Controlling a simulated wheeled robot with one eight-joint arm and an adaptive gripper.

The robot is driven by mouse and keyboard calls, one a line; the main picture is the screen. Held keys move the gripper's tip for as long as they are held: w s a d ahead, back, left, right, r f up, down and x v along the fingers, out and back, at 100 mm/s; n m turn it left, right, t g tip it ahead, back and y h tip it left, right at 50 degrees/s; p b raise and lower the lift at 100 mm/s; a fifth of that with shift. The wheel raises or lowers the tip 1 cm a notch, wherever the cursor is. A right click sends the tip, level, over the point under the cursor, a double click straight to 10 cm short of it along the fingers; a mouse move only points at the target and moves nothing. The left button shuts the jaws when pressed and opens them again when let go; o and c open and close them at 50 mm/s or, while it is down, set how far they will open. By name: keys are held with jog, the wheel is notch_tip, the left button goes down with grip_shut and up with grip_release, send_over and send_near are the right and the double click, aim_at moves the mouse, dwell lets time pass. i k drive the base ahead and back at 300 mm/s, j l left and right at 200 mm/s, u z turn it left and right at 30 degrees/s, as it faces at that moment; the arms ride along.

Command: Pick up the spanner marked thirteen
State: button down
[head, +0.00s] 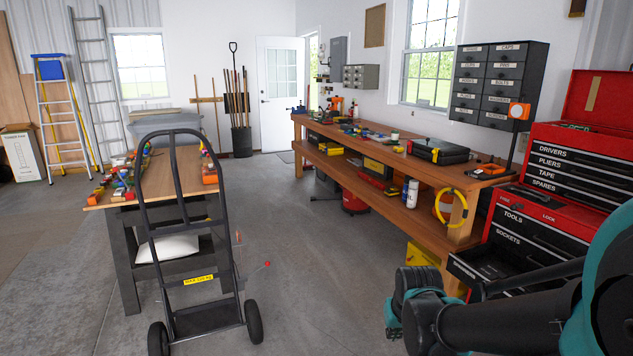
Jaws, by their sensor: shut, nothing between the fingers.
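I cannot make out a spanner marked thirteen; small things on the benches are too far off to read. A pulled-out drawer (491,263) of the red tool chest (560,205) shows at the right, below the label SOCKETS. Its inside is dark, and my arm hides part of it. My black and teal arm fills the bottom right corner in front of the chest. I cannot see the fingers of my gripper.
The long wooden bench (440,178) along the right wall holds tools and a black case (438,151). A hand truck (187,230) stands before the smaller cluttered bench (176,174) at the left. The concrete floor (330,260) between is mostly clear.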

aim_at(521, 187)
jog(key=z, duration=1.15)
jog(key=i+z, duration=0.1)
jog(key=i, duration=1.55)
jog(key=i+j+z, duration=0.1)
jog(key=j, duration=0.15)
jog(key=i+j+z, duration=0.1)
jog(key=j, duration=0.15)
